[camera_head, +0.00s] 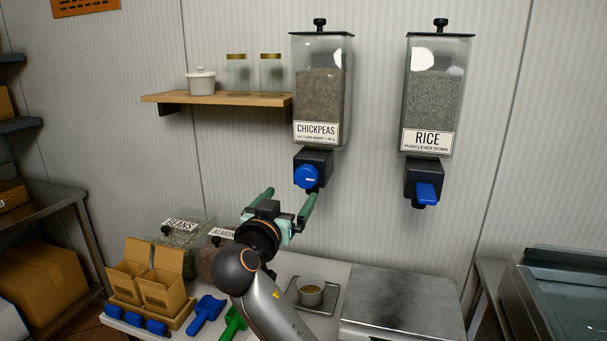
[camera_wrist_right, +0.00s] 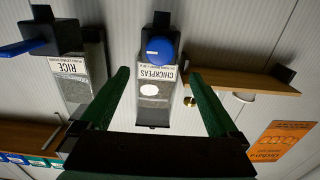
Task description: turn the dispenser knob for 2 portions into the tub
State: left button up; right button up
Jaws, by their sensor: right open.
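The chickpeas dispenser (camera_head: 319,90) hangs on the wall with a round blue knob (camera_head: 306,176) on its black outlet. In the right wrist view the knob (camera_wrist_right: 160,50) shows ahead, beyond and between the green fingers. My right gripper (camera_head: 290,203) is open and empty, just below and left of the knob, apart from it. It also shows in the right wrist view (camera_wrist_right: 158,95). A small tub (camera_head: 311,290) with some contents stands on a tray (camera_head: 325,303) on the counter, below the dispenser. My left gripper is not in view.
A rice dispenser (camera_head: 432,95) with a blue lever (camera_head: 427,194) hangs to the right. A wooden shelf (camera_head: 215,98) with jars is to the left. A bare metal plate (camera_head: 400,300) lies right of the tray.

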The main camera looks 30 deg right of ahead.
aim_at(304, 178)
jog(key=p+x, duration=0.2)
jog(key=x, duration=0.8)
jog(key=shift+w+d, duration=0.1)
jog(key=shift+d, duration=0.15)
